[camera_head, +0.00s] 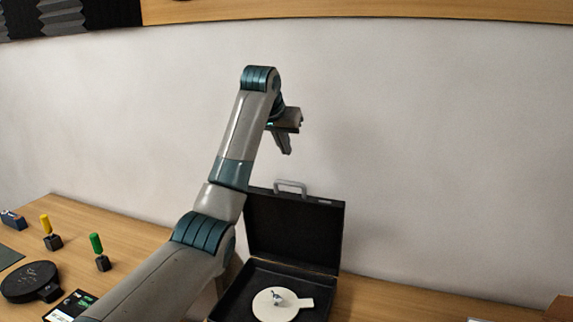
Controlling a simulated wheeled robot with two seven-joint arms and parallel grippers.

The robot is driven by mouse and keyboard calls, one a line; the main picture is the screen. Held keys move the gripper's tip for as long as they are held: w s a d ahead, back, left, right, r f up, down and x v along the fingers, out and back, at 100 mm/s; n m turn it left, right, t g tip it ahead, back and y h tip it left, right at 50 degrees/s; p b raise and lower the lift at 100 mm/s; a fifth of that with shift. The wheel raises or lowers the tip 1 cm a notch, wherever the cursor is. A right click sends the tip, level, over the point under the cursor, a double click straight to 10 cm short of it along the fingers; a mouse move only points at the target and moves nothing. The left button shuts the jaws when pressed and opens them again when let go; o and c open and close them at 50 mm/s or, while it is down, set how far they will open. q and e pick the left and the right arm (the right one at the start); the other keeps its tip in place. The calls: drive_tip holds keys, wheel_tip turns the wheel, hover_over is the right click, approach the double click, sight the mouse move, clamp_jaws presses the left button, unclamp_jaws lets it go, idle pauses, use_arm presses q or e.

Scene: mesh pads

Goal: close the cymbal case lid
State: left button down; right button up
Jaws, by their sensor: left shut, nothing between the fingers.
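The black cymbal case (240,300) sits on the table against the back wall. Its lid (300,238) stands open and upright at the rear, with a grey handle (291,187) on its top edge. A round cream pad (268,310) with a small metal piece on it lies inside the case. My left gripper (287,150) is shut and empty, raised above the lid and pointing down, apart from it. My left forearm hides the left side of the case and lid. My right gripper is out of view.
On the left of the table (140,240) stand a yellow-handled tool (45,224) and a green-handled tool (97,244) in dark blocks. A black round device (30,281) and a dark flat device with a screen (68,305) lie nearer. The table right of the case is mostly clear.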

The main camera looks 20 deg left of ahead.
use_arm(q)
drive_tip(key=p, duration=0.8)
hover_over(289, 193)
drive_tip(key=shift+a+f, duration=0.1)
drive_tip(key=shift+f, duration=4.15)
drive_tip(key=shift+s+f, duration=0.3)
drive_tip(key=shift+s, duration=0.25)
